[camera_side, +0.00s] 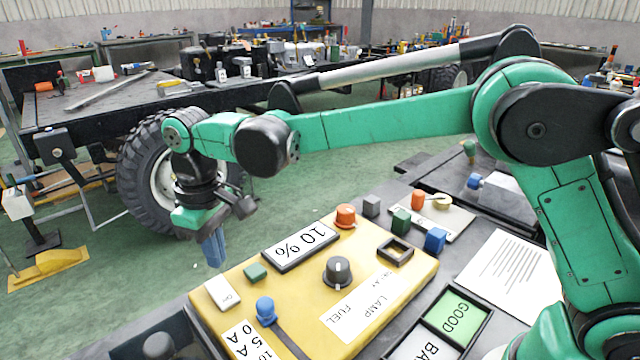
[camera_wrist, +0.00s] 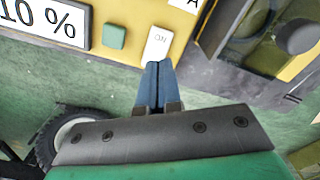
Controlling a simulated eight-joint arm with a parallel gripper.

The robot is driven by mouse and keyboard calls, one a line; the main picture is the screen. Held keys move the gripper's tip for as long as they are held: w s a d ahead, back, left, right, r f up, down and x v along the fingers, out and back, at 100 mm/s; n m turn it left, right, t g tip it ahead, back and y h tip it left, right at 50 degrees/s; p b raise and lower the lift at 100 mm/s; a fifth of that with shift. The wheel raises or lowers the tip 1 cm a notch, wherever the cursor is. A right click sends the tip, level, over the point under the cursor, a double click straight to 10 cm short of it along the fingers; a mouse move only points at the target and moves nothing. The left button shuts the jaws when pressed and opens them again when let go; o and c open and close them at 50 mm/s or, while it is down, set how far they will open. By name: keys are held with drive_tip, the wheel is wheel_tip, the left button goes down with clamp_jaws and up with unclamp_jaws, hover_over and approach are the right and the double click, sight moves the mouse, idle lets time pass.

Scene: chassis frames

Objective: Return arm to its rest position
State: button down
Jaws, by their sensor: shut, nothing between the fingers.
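My green and black arm stretches leftward across the side view. My gripper (camera_side: 214,250) points down beyond the far left edge of the yellow control panel (camera_side: 408,283). Its two blue fingers are together with nothing between them. In the wrist view the closed fingertips (camera_wrist: 155,70) appear just below the white ON switch (camera_wrist: 157,43) in the picture. I cannot tell whether they touch it. In the side view the fingertips look apart from the switch (camera_side: 222,292).
The panel carries a 10 % display (camera_side: 300,246), a green button (camera_side: 255,272), an orange knob (camera_side: 345,216), a black knob (camera_side: 338,271) and a blue-topped lever (camera_side: 265,308). Small blocks and a GOOD tray (camera_side: 456,314) lie right. A wheeled chassis (camera_side: 95,100) stands behind; green floor lies between.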

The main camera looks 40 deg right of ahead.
drive_tip(key=s+d+r+m+t, duration=0.2)
drive_tip(key=d+r, duration=0.1)
drive_tip(key=d, duration=0.2)
drive_tip(key=s+d+r+m+t, duration=0.1)
drive_tip(key=s+d+r, duration=0.15)
drive_tip(key=d, duration=0.35)
drive_tip(key=s+d+f+m+t, duration=0.3)
drive_tip(key=s+d+t, duration=0.1)
drive_tip(key=s+d, duration=0.2)
drive_tip(key=shift+s+d, duration=0.4)
drive_tip(key=shift+s, duration=0.4)
